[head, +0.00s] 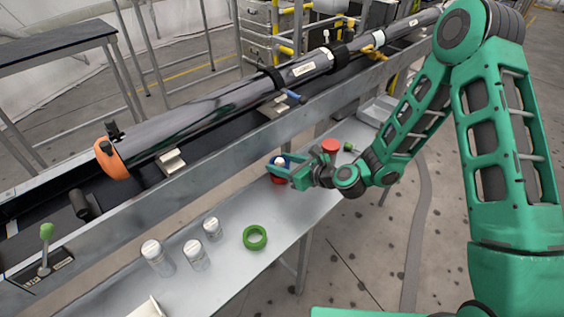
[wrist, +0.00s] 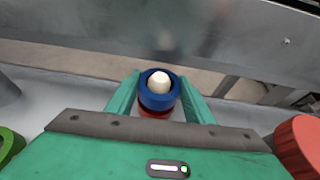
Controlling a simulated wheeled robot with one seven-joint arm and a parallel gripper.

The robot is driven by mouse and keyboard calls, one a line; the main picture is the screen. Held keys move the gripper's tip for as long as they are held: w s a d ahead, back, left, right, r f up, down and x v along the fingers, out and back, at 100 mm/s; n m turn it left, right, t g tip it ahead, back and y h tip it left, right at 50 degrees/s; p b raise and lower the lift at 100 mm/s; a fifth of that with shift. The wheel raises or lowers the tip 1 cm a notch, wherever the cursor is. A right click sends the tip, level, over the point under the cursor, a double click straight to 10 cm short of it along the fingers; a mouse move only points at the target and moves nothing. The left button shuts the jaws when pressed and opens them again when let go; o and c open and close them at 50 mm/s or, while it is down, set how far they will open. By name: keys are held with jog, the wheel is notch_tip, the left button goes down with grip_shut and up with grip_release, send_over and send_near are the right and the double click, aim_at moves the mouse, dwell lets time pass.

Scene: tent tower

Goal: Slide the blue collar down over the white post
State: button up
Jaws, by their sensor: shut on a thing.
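The blue collar (wrist: 160,103) sits between the two fingers of my gripper (wrist: 159,88), which is shut on it. The rounded top of the white post (wrist: 159,81) shows inside the collar's opening, so the collar is around the post near its top. A red piece (wrist: 155,114) shows just below the collar; whether they touch is unclear. In the head view my gripper (head: 284,171) is over the bench, with the white post top (head: 281,160), a little of the blue collar (head: 274,169) and red below. The post's lower part is hidden.
A green ring (head: 255,237) lies on the metal bench (head: 237,272). Several white-lidded jars (head: 196,254) stand at the left. A red round thing (head: 331,146) stands right of my gripper. A steel beam (head: 195,155) with a long dark tube runs behind the bench.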

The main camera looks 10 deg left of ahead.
jog(key=shift+f, duration=0.6)
jog(key=o, duration=1.2)
jog(key=v, duration=1)
jog(key=shift+s+d, duration=0.2)
jog(key=shift+d, duration=0.05)
jog(key=shift+r, duration=0.1)
